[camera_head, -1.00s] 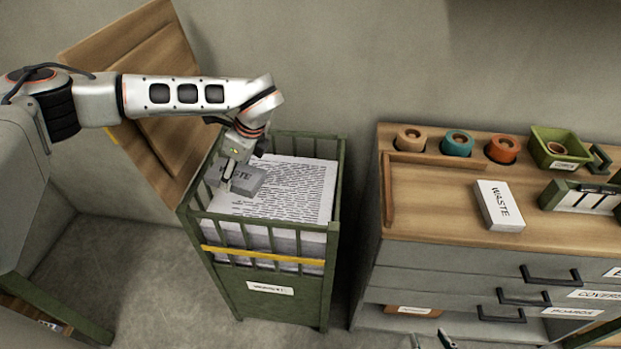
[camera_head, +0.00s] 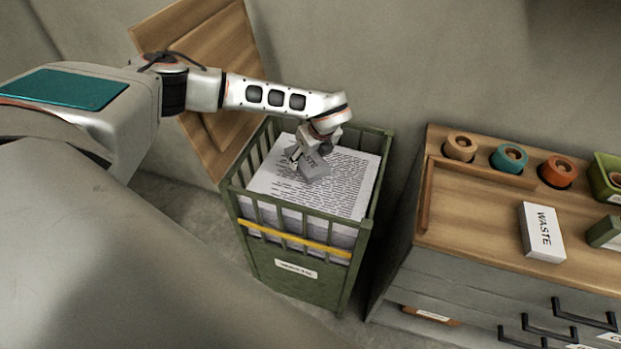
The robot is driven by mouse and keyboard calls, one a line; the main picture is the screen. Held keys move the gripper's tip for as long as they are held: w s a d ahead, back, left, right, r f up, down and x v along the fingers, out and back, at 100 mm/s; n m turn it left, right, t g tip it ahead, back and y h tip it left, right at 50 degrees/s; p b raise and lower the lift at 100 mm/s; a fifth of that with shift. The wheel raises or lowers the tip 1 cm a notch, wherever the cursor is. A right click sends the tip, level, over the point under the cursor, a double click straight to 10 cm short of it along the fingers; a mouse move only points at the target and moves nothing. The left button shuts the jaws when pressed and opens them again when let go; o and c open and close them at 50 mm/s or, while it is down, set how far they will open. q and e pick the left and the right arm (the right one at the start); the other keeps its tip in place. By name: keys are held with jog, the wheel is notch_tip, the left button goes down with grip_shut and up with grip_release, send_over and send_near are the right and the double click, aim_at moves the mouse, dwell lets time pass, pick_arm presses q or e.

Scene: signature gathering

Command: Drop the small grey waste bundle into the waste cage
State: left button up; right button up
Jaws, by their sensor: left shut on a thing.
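The small grey waste bundle (camera_head: 314,167), a block lettered on top, is held in my left gripper (camera_head: 300,158). The gripper reaches down from above and is shut on the bundle. Both are over the open top of the green waste cage (camera_head: 297,224), which has slatted sides and a yellow band. A stack of printed paper (camera_head: 345,185) fills the cage almost to its rim. The bundle is over this paper, inside the rim; I cannot tell whether it touches the paper. My right gripper is not in view.
A cabinet (camera_head: 470,215) with a wooden top stands to the right, across a narrow gap. A white block marked WASTE (camera_head: 541,232) and several coloured rolls lie on it. A wooden panel (camera_head: 212,85) stands behind the cage on the left.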

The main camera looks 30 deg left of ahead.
pick_arm(q)
jog(key=shift+f, duration=0.45)
jog(key=o, duration=1.3)
jog(key=shift+d+r, duration=0.1)
jog(key=shift+r, duration=0.05)
jog(key=v, duration=1.1)
jog(key=shift+r, duration=0.3)
jog(key=shift+s+d, duration=0.1)
jog(key=shift+d, duration=0.05)
